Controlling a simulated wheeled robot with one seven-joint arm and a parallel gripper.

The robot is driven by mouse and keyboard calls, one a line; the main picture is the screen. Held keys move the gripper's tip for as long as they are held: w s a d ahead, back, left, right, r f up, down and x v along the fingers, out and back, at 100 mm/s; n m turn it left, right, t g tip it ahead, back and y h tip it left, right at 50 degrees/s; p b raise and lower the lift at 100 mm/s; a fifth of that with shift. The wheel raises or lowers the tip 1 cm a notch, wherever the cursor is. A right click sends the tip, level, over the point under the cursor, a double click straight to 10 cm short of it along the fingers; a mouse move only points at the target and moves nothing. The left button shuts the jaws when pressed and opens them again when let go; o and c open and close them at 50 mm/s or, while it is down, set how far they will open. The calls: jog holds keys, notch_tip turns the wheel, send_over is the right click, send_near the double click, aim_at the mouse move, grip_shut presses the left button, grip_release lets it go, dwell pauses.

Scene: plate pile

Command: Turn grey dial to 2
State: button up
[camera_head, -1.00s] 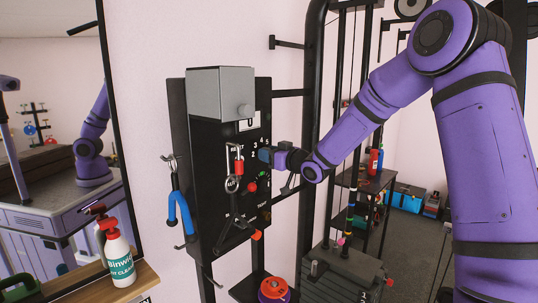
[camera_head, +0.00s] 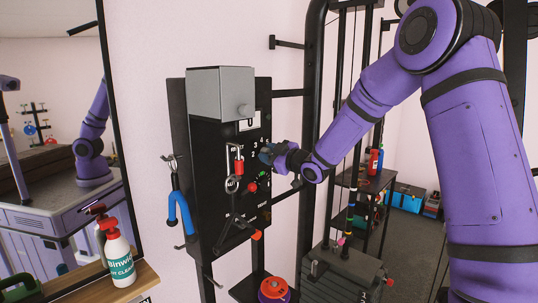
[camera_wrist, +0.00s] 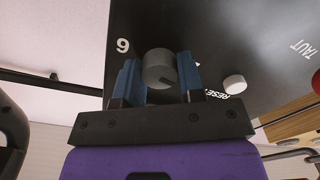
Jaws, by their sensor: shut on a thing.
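The grey dial (camera_wrist: 158,69) is a round knob with a dark notch on its face, on a black panel. In the wrist view it sits between the two blue fingers of my gripper (camera_wrist: 160,82), which is shut on it. The notch points toward the lower right of that view.
A white button (camera_wrist: 234,84) marked RESET is near the dial. A black post rack (camera_head: 312,80) stands close behind my wrist.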

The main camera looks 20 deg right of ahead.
jog(key=shift+n, duration=1.2)
jog(key=o, duration=0.9)
jog(key=shift+s, duration=0.1)
jog(key=v, duration=1)
jog(key=shift+s+d, duration=0.2)
jog(key=shift+s, duration=0.05)
